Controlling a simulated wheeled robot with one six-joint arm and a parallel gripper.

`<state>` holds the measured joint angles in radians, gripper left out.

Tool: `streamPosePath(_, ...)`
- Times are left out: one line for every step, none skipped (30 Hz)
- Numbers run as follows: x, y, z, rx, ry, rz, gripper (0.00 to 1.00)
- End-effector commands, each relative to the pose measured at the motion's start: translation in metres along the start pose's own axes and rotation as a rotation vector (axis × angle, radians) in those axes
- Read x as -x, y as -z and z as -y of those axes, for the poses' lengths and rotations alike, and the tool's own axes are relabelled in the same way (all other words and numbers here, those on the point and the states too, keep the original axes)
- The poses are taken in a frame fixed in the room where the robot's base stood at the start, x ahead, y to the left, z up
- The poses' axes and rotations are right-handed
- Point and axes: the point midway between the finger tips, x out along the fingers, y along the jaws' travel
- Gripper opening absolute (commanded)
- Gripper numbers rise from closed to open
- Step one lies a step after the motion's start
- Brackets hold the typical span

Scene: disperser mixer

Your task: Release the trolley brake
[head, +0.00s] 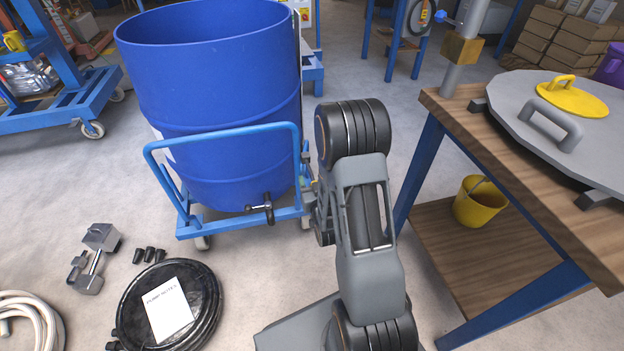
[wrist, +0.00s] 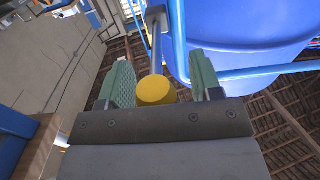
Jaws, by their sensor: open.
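The blue trolley (head: 185,228) carries a large blue drum (head: 215,90); its tubular push handle (head: 222,131) faces me. In the wrist view, a yellow knob (wrist: 155,90) sits on the end of a dark rod (wrist: 157,48) beside the blue trolley tube (wrist: 177,40); it looks like the brake lever. My gripper (wrist: 161,80) is open, its two green fingers on either side of the knob. A gap shows by the right finger; contact on the left is unclear. In the head view my arm hides the gripper and the knob.
A wooden workbench (head: 455,108) with a grey lid (head: 510,105) stands close on the right, a yellow bucket (head: 478,205) on its lower shelf. A drum tap (head: 262,207) juts toward me.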

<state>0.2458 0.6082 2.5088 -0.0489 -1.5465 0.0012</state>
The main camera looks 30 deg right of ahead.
Motion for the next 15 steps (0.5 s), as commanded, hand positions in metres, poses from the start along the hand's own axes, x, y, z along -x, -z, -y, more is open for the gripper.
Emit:
streamPosePath(-0.0002,-0.0001,-0.0015,0.0,-0.003,0.0,0.59)
streamPosePath(-0.0002,-0.0002,-0.0021,0.0,-0.004,0.0,0.59)
streamPosePath(-0.0002,-0.0003,-0.0027,0.0,-0.005,0.0,0.59)
streamPosePath(-0.0002,-0.0004,-0.0031,0.0,-0.006,0.0,0.59)
streamPosePath(-0.0002,-0.0004,-0.0035,0.0,-0.007,0.0,0.59)
streamPosePath(-0.0002,-0.0004,-0.0038,0.0,-0.008,0.0,0.59)
streamPosePath(-0.0002,-0.0004,-0.0039,0.0,-0.008,0.0,0.59)
streamPosePath(-0.0002,-0.0004,-0.004,0.0,-0.008,0.0,0.57)
streamPosePath(-0.0002,-0.0004,-0.004,0.0,-0.008,0.0,0.53)
streamPosePath(-0.0002,-0.0005,-0.0039,0.0,-0.008,0.0,0.5)
streamPosePath(-0.0002,-0.0005,-0.0038,0.0,-0.008,0.0,0.47)
streamPosePath(-0.0002,-0.0005,-0.0037,0.0,-0.007,0.0,0.44)
streamPosePath(-0.0001,-0.0005,-0.0035,0.0,-0.007,0.0,0.41)
streamPosePath(-0.0001,-0.0005,-0.0033,0.0,-0.007,0.0,0.38)
streamPosePath(-0.0001,-0.0005,-0.0031,0.0,-0.006,0.0,0.34)
